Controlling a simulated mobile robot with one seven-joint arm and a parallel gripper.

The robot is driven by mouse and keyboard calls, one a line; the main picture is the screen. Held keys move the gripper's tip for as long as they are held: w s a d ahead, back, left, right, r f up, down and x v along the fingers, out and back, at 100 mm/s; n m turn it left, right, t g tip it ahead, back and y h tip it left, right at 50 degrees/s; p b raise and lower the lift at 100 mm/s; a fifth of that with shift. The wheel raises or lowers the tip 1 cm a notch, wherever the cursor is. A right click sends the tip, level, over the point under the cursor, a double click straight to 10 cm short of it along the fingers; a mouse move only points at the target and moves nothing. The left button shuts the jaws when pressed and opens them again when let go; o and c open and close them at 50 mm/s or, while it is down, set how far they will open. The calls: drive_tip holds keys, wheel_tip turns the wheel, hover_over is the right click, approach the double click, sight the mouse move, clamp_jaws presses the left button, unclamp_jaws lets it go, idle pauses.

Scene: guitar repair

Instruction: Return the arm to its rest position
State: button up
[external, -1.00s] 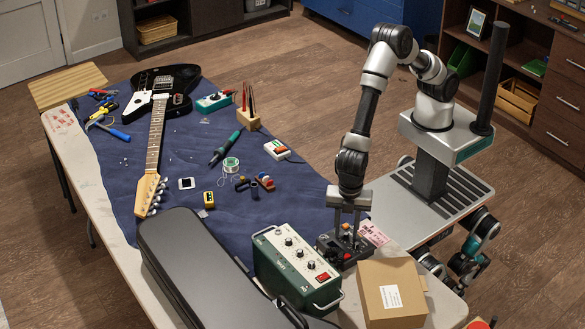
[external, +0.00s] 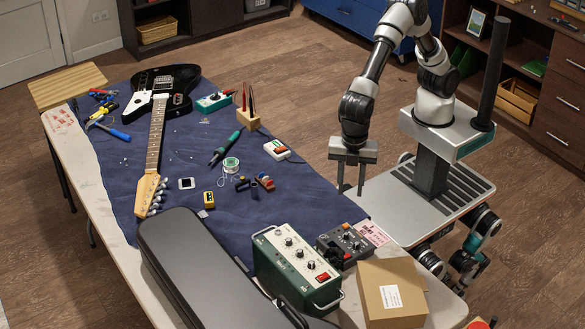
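My arm reaches up from its base and bends down over the right edge of the table. My gripper (external: 351,190) hangs pointing down, fingers apart, with nothing between them. It is above the blue mat's right edge, behind the small dark pedal with knobs (external: 343,246), and clear of it. The pedal sits on the table between the green amplifier box and the cardboard box.
The green box with knobs (external: 287,268), the cardboard box (external: 392,290) and the black guitar case (external: 195,262) crowd the table's near end. The guitar (external: 154,140) and small tools lie on the blue mat (external: 285,190). A wooden tool holder (external: 247,119) stands at the mat's far edge.

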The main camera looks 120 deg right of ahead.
drive_tip(key=shift+r, duration=0.35)
drive_tip(key=s+d+r+m+t+p, duration=0.2)
drive_tip(key=s+d+r+m+p, duration=0.3)
drive_tip(key=s+r, duration=0.55)
drive_tip(key=s+d+r+m+t+p, duration=0.25)
drive_tip(key=s+d+r, duration=0.45)
drive_tip(key=r, duration=0.7)
drive_tip(key=s+d+r+m+p, duration=0.1)
drive_tip(key=s+r+p, duration=0.1)
drive_tip(key=s, duration=0.4)
wheel_tip(320, 180, down, 7)
drive_tip(key=t+b, duration=0.1)
drive_tip(key=b, duration=0.5)
drive_tip(key=shift+s+d, duration=0.3)
drive_tip(key=shift+s, duration=0.05)
drive_tip(key=shift+m, duration=0.25)
